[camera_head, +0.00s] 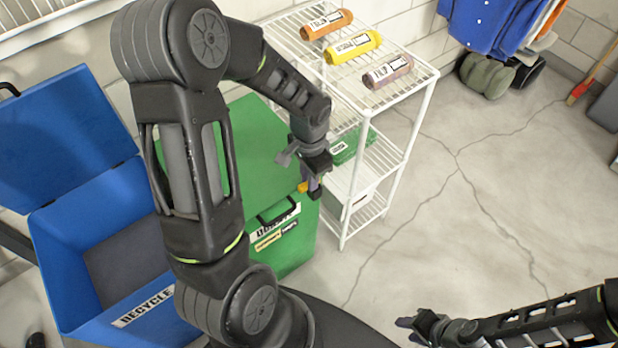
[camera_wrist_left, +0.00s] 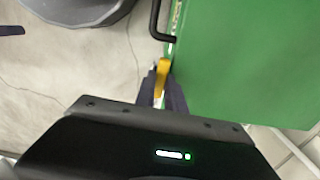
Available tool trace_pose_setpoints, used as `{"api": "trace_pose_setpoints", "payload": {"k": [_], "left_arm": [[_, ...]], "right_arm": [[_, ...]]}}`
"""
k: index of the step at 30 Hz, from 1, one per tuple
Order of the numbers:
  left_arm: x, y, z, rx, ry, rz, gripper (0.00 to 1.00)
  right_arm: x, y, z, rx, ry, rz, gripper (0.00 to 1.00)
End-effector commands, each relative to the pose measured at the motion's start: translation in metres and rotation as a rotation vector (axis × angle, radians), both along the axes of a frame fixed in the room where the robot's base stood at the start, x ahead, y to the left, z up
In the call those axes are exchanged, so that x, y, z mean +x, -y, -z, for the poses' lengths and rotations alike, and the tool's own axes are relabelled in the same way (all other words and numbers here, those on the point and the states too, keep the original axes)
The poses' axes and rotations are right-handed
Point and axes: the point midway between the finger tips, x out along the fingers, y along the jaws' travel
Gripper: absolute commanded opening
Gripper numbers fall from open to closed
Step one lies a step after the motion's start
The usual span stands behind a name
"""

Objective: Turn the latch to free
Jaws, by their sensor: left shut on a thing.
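The yellow latch (camera_head: 302,187) sits at the edge of the closed green box (camera_head: 262,130), by its right corner. It also shows as a yellow strip (camera_wrist_left: 162,72) in the left wrist view, beside the green box (camera_wrist_left: 240,60). My left gripper (camera_head: 314,186) is at the latch, and its dark fingers (camera_wrist_left: 162,90) are shut on the latch, one on each side. The fingers partly hide it. My right gripper (camera_head: 425,324) is low at the right, apart from the box, over the floor; its finger opening is unclear.
A black handle (camera_head: 278,212) is on the green box front. A blue recycle bin (camera_head: 110,240) with its lid raised stands to the left. A white wire shelf (camera_head: 385,95) holding labelled rolls stands close at the right. The cracked floor beyond is mostly clear.

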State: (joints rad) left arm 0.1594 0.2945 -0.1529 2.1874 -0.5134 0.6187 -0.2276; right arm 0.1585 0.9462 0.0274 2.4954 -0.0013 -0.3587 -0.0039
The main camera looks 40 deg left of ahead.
Motion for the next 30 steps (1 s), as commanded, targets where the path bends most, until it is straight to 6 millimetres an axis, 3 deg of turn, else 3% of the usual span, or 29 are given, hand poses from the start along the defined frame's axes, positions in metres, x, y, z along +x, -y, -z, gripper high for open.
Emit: {"api": "trace_pose_setpoints", "payload": {"k": [18, 19, 27, 30], "left_arm": [[0.0, 0.0012, -0.0003, 0.0, 0.001, -0.064, 0.0], [0.0, 0.0012, -0.0003, 0.0, 0.001, -0.064, 0.15], [-0.0002, 0.0011, -0.0002, 0.0, 0.0, -0.063, 0.36], [-0.0002, 0.0011, -0.0002, 0.0, 0.0, -0.062, 0.36]], "right_arm": [[0.0, 0.0, 0.0026, 0.0, 0.0, 0.0, 0.36], [0.0, 0.0, 0.0026, 0.0, 0.0, 0.0, 0.36], [-0.0001, -0.0001, 0.0027, 0.0, 0.0, 0.0, 0.36], [0.0, -0.0001, 0.0027, 0.0, 0.0, 0.0, 0.36]]}}
